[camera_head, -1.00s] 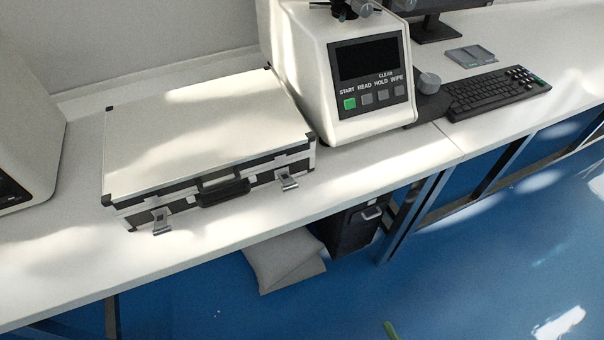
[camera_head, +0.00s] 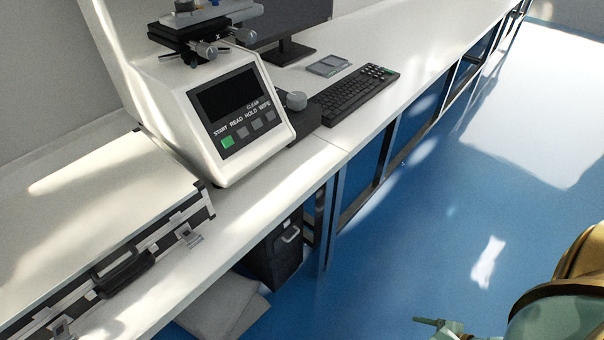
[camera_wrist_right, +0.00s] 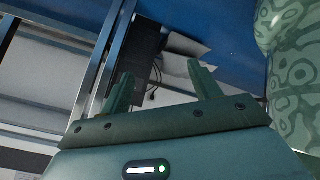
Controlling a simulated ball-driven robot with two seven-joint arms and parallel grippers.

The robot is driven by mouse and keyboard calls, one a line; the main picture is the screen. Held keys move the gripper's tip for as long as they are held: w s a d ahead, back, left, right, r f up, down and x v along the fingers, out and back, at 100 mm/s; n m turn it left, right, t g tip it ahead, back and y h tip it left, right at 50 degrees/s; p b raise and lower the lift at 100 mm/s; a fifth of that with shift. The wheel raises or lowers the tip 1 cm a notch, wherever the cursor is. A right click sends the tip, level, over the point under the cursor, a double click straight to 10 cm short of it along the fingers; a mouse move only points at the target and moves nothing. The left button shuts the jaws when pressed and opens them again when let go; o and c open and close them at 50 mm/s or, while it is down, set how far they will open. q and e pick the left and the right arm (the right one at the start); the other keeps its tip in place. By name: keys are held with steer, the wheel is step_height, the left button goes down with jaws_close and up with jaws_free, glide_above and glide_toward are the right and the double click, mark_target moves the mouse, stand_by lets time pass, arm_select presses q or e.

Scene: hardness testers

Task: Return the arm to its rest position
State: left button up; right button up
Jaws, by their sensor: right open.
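My right gripper (camera_wrist_right: 162,75) shows in the right wrist view with its two green fingers spread apart and nothing between them. Beyond the fingers are the blue floor, a dark box and pale sheets or bags under the bench. In the head view my right arm (camera_head: 565,310) enters at the lower right corner, over the floor and clear of the bench. A small green part of it (camera_head: 438,323) shows at the bottom edge; the rest is cut off. My left gripper is in neither view.
A white hardness tester (camera_head: 185,105) stands on the bench (camera_head: 310,165). A closed case (camera_head: 90,220) lies to its left, a keyboard (camera_head: 355,92) to its right. A black box (camera_head: 275,255) and grey bags (camera_head: 222,305) lie below. The blue floor (camera_head: 430,230) at right is open.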

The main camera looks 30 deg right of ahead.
steer(key=s+d+f+m+g+h, duration=0.2)
steer(key=s+d+g+h, duration=0.2)
steer(key=s+d, duration=0.55)
steer(key=s+d+f+m+g+h, duration=0.25)
steer(key=s+d+g+h, duration=0.2)
steer(key=s+d, duration=0.45)
steer(key=s+a+f+m+y, duration=0.1)
steer(key=s+a+f+y, duration=0.2)
steer(key=a, duration=1.4)
steer(key=a+f+m+y, duration=0.25)
steer(key=a+f, duration=0.25)
steer(key=a, duration=1.3)
arm_select(q)
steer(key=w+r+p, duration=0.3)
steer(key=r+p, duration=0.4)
steer(key=p, duration=0.1)
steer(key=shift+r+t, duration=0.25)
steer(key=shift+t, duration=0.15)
arm_select(e)
steer(key=w+d+r+n, duration=0.1)
steer(key=w+r, duration=0.2)
steer(key=r, duration=0.5)
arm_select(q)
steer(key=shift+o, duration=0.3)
arm_select(e)
steer(key=shift+f, duration=0.1)
